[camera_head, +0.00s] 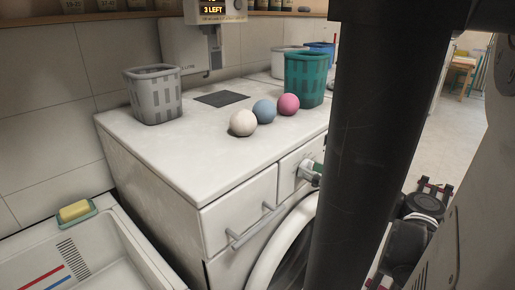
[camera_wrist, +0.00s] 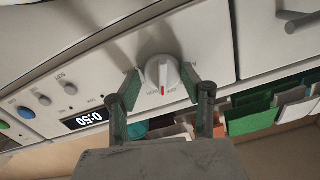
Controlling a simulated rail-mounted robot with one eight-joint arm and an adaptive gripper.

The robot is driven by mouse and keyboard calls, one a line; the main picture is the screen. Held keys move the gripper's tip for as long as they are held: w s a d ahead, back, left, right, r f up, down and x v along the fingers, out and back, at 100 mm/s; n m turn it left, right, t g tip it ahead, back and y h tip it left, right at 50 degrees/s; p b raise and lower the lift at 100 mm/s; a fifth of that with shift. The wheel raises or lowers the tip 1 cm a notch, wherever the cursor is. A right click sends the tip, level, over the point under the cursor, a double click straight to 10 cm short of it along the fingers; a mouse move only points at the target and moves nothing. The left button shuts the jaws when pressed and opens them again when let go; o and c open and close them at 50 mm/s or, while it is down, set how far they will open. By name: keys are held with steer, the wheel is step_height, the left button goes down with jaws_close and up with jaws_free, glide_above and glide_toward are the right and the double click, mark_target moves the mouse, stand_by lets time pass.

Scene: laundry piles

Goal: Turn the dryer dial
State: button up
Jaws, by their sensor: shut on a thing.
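The dryer dial (camera_wrist: 162,72) is a round white knob with a raised grip and a red mark, in the middle of the wrist view. The red mark points toward the bottom of that picture, near small printed labels. My gripper (camera_wrist: 163,80) has its two green-padded fingers on either side of the dial, shut on it. My dark arm covers much of the dryer's right side there.
A display (camera_wrist: 85,120) and several buttons (camera_wrist: 44,99) share the panel. A grey handle (camera_wrist: 300,20) juts out nearby. On the dryer top are a grey basket (camera_head: 154,95), a teal basket (camera_head: 305,80) and three balls (camera_head: 264,111). A sink (camera_head: 95,250) is at left.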

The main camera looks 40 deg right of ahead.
steer(key=shift+o, duration=0.9)
steer(key=m, duration=0.4)
steer(key=shift+s+a+m, duration=0.2)
steer(key=shift+a+m, duration=0.1)
steer(key=shift+m, duration=0.1)
steer(key=shift+a+m, duration=0.1)
steer(key=shift+m, duration=0.2)
steer(key=shift+c, duration=0.9)
steer(key=shift+f, duration=0.1)
steer(key=o, duration=0.9)
steer(key=shift+o, duration=0.5)
steer(key=shift+w+d, duration=0.1)
steer(key=shift+d, duration=0.1)
steer(key=shift+a, duration=0.1)
steer(key=d+v, duration=0.1)
steer(key=v, duration=1.1)
steer(key=shift+w, duration=0.2)
